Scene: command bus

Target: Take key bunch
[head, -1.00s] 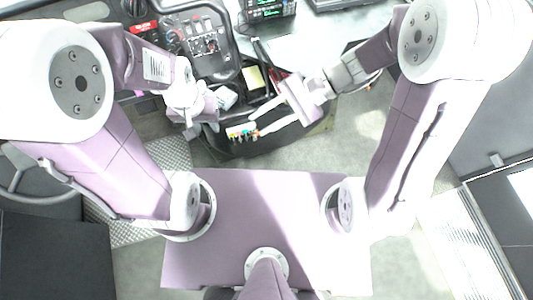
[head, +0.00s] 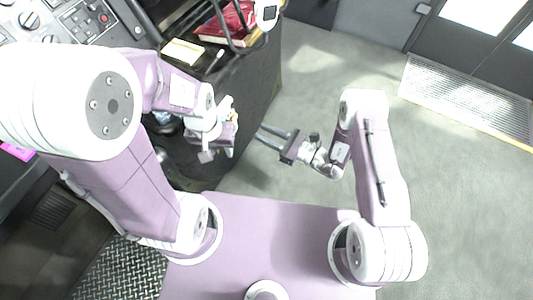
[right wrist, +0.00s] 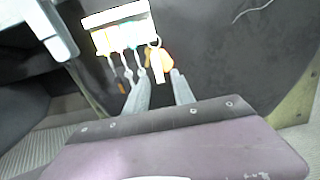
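A white key rack (right wrist: 116,17) with several hanging keys and coloured tags is at the top of the right wrist view. The key bunch with an orange tag (right wrist: 160,60) and a white tag hangs at the rack's right end. My right gripper (right wrist: 161,76) is open, with its fingertips just below and around the orange tag. I cannot tell whether they touch it. In the head view, the right gripper (head: 261,134) points left at the dark console side. My left gripper (head: 218,140) is beside the console and mostly hides the rack; its fingers are unclear.
The dark console (head: 258,85) carries a red book (head: 225,22) and a yellow notepad (head: 183,52). Open grey floor (head: 340,70) lies to the right, with a ridged door step (head: 465,100) beyond.

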